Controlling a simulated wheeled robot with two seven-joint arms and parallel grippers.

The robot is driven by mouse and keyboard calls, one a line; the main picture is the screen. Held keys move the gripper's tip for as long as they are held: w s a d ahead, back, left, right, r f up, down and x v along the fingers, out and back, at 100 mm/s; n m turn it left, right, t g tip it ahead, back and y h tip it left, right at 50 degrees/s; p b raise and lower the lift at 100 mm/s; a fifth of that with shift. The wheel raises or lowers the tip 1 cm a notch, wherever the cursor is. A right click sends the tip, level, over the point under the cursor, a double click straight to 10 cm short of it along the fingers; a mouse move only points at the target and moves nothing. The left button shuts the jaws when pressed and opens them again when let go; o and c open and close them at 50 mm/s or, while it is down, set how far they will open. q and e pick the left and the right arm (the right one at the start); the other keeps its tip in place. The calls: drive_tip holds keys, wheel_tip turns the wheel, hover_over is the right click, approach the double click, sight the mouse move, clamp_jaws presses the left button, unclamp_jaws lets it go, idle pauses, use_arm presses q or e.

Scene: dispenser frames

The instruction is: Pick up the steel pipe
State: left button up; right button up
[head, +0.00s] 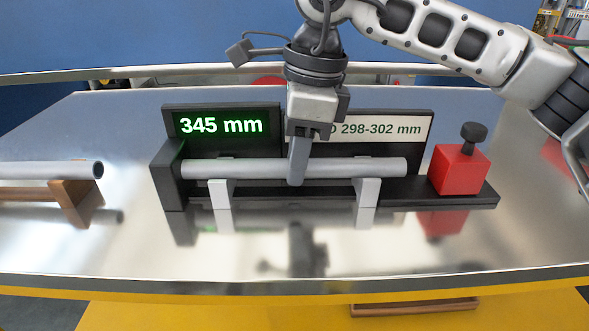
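A grey steel pipe (240,168) lies level across two light grey supports (367,197) of a black measuring fixture (172,165). Its left end is at the fixture's black end block. A second grey pipe (45,170) lies at the far left on a wooden rest (75,203), partly out of view. My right gripper (298,170) points down at the middle of the first pipe. One finger shows in front of the pipe; the other is hidden, so its opening and any contact cannot be told. My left gripper is not in view.
A green display (221,125) reads 345 mm. A white sign (385,130), partly hidden by my gripper, reads 298-302 mm. A red block with a black knob (458,172) sits at the fixture's right end. The shiny metal table (400,250) is clear in front.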

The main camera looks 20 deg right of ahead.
clamp_jaws()
drive_tip(key=shift+r, duration=0.2)
